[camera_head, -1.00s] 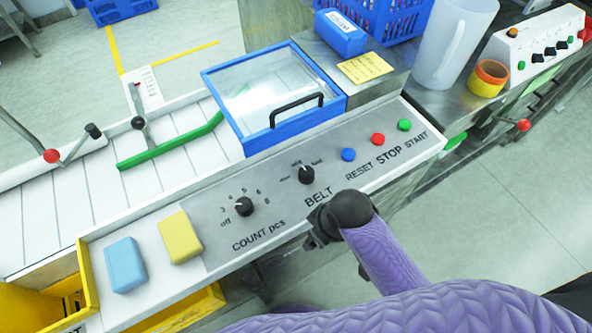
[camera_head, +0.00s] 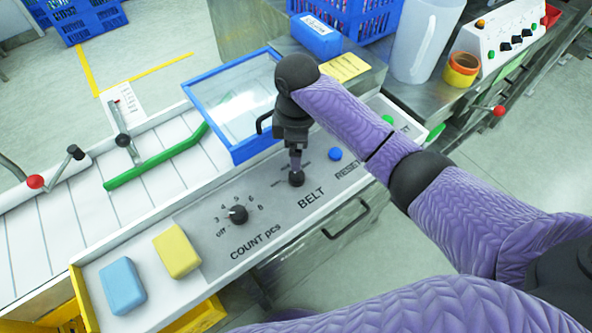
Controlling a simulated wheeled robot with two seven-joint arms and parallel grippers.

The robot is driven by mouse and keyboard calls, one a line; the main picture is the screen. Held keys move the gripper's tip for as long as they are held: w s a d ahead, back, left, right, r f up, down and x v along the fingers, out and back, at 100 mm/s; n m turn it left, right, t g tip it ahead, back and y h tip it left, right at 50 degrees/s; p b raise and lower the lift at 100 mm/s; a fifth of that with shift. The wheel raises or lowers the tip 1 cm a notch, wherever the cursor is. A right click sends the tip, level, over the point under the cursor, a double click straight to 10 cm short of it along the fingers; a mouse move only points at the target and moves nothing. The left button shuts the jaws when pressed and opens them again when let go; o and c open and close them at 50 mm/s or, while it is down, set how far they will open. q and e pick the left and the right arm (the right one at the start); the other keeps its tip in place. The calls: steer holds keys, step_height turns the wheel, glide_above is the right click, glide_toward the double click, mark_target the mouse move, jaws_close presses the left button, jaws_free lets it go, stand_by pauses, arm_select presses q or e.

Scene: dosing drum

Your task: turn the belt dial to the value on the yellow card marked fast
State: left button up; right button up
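The belt dial (camera_head: 296,179) is a small black knob on the grey control panel, above the word BELT. My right gripper (camera_head: 296,165) points down at it, with its fingers just over or against the knob. I cannot tell whether they grip it. The fingers and wrist hide part of the dial's scale, and its pointer cannot be read. The yellow card (camera_head: 343,67) lies on the metal surface behind the panel, partly behind my arm. Its writing is too small to read. My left gripper is not in view.
The count dial (camera_head: 238,215) is left of the belt dial. Yellow (camera_head: 177,251) and blue (camera_head: 122,286) blocks lie at the left.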

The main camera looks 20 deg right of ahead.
mark_target(297, 175)
step_height(297, 175, down, 10)
steer(key=b, duration=0.4)
steer(key=shift+w+r, duration=0.1)
steer(key=shift+r, duration=0.05)
steer(key=shift+c, duration=0.3)
steer(key=shift+r, duration=0.1)
jaws_close()
